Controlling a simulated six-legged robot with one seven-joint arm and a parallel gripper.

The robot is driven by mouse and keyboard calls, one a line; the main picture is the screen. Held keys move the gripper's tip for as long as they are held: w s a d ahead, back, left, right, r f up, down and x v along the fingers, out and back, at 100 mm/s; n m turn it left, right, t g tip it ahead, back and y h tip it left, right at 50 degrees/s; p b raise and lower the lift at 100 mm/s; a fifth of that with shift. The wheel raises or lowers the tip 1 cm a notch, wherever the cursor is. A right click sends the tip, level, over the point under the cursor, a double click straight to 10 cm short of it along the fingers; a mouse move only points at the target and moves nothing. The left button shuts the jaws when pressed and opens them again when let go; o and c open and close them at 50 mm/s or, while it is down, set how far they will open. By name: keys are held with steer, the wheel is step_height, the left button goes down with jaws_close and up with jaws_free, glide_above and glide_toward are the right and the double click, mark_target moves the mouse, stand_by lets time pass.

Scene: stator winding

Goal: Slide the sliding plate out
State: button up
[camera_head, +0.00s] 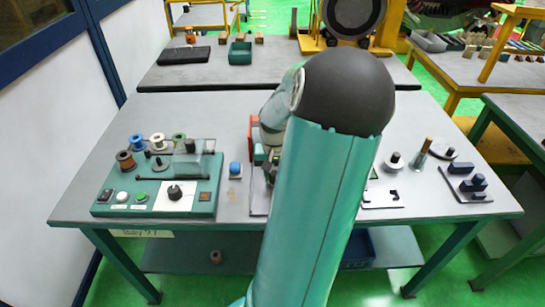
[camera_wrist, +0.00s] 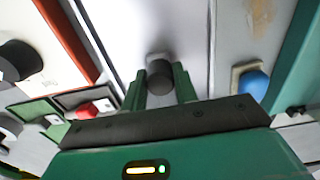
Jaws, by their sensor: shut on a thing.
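In the wrist view, a dark round knob (camera_wrist: 159,76) stands up from a smooth pale plate (camera_wrist: 150,25), which looks like the sliding plate. My gripper (camera_wrist: 160,88) has its two green fingers on either side of the knob, shut on it. The plate's near part is hidden behind my gripper body. In the head view, my large green arm covers the middle of the table and hides the knob and fingertips.
A blue button (camera_wrist: 254,84) sits close to my gripper in the wrist view. A red-edged fixture (camera_wrist: 68,40) and a red button (camera_wrist: 88,110) lie on the other side. In the head view, the green winding machine (camera_head: 205,198) stands left and a block-bearing plate (camera_head: 466,188) lies right.

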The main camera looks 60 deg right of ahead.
steer(key=shift+s+a, duration=0.65)
steer(key=shift+a, duration=0.65)
steer(key=shift+s+a, duration=0.65)
steer(key=shift+a, duration=0.65)
steer(key=shift+s+a, duration=0.65)
steer(key=shift+a, duration=0.65)
steer(key=o, duration=0.7)
steer(key=shift+r, duration=0.15)
step_height(320, 180, up, 6)
steer(key=shift+f, duration=0.1)
steer(key=shift+a, duration=0.1)
